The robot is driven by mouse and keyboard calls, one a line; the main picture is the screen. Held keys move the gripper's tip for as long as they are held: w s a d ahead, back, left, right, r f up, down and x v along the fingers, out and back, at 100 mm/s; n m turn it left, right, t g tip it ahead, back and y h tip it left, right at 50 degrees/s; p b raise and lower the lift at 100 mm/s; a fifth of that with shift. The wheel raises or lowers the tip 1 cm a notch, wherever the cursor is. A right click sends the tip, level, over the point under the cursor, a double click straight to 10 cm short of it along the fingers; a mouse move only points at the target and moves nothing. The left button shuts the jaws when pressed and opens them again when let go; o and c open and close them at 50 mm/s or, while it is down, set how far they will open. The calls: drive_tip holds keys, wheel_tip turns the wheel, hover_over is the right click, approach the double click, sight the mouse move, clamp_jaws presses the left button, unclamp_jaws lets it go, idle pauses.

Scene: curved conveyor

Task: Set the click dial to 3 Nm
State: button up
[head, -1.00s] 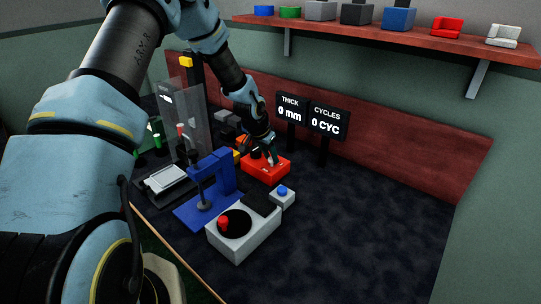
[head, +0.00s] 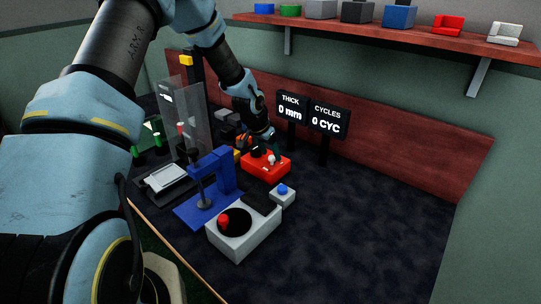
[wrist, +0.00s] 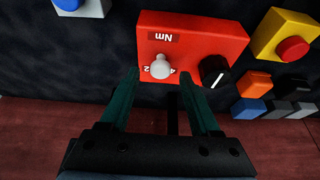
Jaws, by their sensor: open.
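The red box (head: 262,168) stands on the dark bench top and also fills the upper middle of the wrist view (wrist: 215,38). The white knob's pointer is not readable. My gripper (wrist: 160,74) is open, its green fingers on either side of the white knob in the picture, with nothing held. In the head view my gripper (head: 264,136) is just behind and above the box; contact cannot be told.
A yellow block with a red button (wrist: 292,48) and small coloured blocks lie beside the box. A blue press frame (head: 205,190), a grey box with a red knob (head: 242,240) and a blue-button box (head: 283,195) stand nearer. Display signs (head: 327,117) stand behind. The right bench is clear.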

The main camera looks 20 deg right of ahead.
drive_tip(key=b+v, duration=0.1)
drive_tip(key=v, duration=0.8)
drive_tip(key=shift+r+b, duration=0.2)
drive_tip(key=shift+b, duration=0.15)
drive_tip(key=shift+s+a, duration=0.1)
drive_tip(key=shift+s, duration=0.05)
